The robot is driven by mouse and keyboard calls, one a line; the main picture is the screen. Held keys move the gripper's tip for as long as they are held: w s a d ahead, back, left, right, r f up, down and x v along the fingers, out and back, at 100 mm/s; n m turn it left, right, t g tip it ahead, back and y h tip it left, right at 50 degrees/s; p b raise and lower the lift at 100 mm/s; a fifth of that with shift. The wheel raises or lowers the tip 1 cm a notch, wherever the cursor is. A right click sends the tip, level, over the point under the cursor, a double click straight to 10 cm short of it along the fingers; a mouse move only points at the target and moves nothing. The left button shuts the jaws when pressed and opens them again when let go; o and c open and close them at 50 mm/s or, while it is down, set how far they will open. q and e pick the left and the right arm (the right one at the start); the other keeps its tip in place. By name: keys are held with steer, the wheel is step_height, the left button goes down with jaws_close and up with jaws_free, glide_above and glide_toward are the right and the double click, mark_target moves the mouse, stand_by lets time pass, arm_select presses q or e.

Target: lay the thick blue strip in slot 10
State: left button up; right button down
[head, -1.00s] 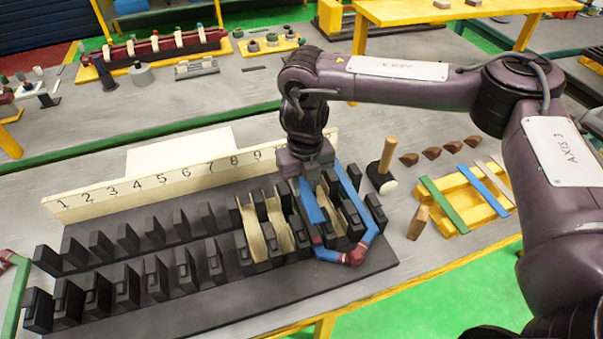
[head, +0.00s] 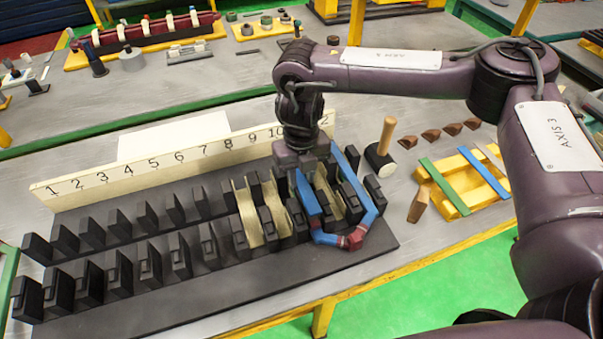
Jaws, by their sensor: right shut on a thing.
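A thick blue strip (head: 373,219), bent into a loop with dark red bands at its near bend, is at the right end of the dark slotted block (head: 225,287). One leg runs up from my right gripper's side among the teeth; the other lies further right. My right gripper (head: 303,165) is shut on the left leg from above. Its fingertips are partly hidden. The number board (head: 150,178) behind the block shows 10 just left of my gripper, which covers the number beside it. I cannot tell whether the leg is seated in a slot. My left gripper is not in view.
Cream liners (head: 245,213) stand in some slots left of the gripper, another inside the loop. A mallet (head: 382,152), brown wedges (head: 431,135) and a yellow rack (head: 447,193) with green and blue flat strips lie right. The block's left slots are empty.

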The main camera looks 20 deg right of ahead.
mark_target(301, 182)
steer(key=shift+f, duration=0.3)
steer(key=shift+f+b, duration=0.4)
steer(key=shift+b, duration=0.05)
steer(key=shift+f, duration=0.35)
steer(key=shift+f+b, duration=0.6)
steer(key=shift+f, duration=0.1)
stand_by(0.7)
steer(key=c, duration=1.1)
jaws_free()
steer(key=shift+o, duration=0.2)
steer(key=shift+r, duration=0.25)
steer(key=shift+r+p, duration=0.55)
steer(key=shift+p, duration=0.1)
